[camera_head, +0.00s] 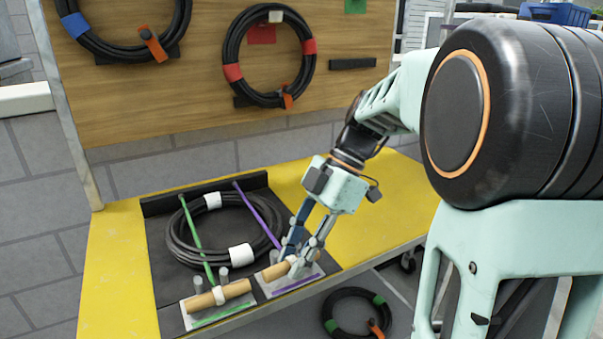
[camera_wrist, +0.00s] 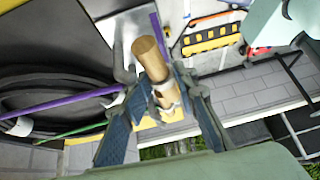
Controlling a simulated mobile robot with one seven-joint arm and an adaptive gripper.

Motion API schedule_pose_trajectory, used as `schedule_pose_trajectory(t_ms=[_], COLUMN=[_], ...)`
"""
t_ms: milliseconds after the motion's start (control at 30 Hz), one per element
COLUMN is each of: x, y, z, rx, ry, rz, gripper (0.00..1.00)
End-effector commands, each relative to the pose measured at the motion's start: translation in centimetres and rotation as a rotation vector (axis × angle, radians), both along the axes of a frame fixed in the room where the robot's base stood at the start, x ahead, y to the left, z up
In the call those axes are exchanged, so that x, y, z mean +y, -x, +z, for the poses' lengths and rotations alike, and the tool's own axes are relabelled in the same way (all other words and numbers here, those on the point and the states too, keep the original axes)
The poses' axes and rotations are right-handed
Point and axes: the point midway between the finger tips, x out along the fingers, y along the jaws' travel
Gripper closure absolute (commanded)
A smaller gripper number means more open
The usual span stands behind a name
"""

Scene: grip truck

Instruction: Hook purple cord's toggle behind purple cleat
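The purple cord (camera_head: 258,216) runs from the tray's back over a coiled black hose to a wooden toggle (camera_head: 270,272). In the wrist view the toggle (camera_wrist: 150,58) has a pale collar and lies between the fingers. My gripper (camera_head: 298,262) points down with its fingers closed against the toggle's sides; the contact is partly hidden. The purple cleat (camera_head: 290,286) is a grey plate with a purple stripe and upright posts, directly under the toggle and fingertips. It also shows in the wrist view (camera_wrist: 122,30). The fingers partly cover the posts, so I cannot tell whether the toggle touches them.
A green cord (camera_head: 192,228) runs to another wooden toggle (camera_head: 224,294) at the green cleat (camera_head: 200,316), just left. The coiled hose (camera_head: 180,240) lies in the dark tray. The yellow bench (camera_head: 380,208) is clear at right. More coils hang on the wooden board (camera_head: 160,105).

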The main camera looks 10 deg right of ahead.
Motion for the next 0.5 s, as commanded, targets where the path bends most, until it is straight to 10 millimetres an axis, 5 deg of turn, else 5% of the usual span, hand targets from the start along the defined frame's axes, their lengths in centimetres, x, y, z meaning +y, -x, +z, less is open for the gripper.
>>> schedule_pose_trajectory(t_ms=[33,267,333,500], x=[-0.5,-0.2,0.5,-0.9], y=[-1.2,-1.1,0.2,-2.7], z=[3.0,7.1,5.9,6.1], rx=[-0.046,-0.047,-0.044,-0.043], ry=[0.003,-0.001,0.0,0.002], rz=[-0.025,-0.018,-0.015,-0.276], gripper=[0.6,0.6,0.6,0.6])
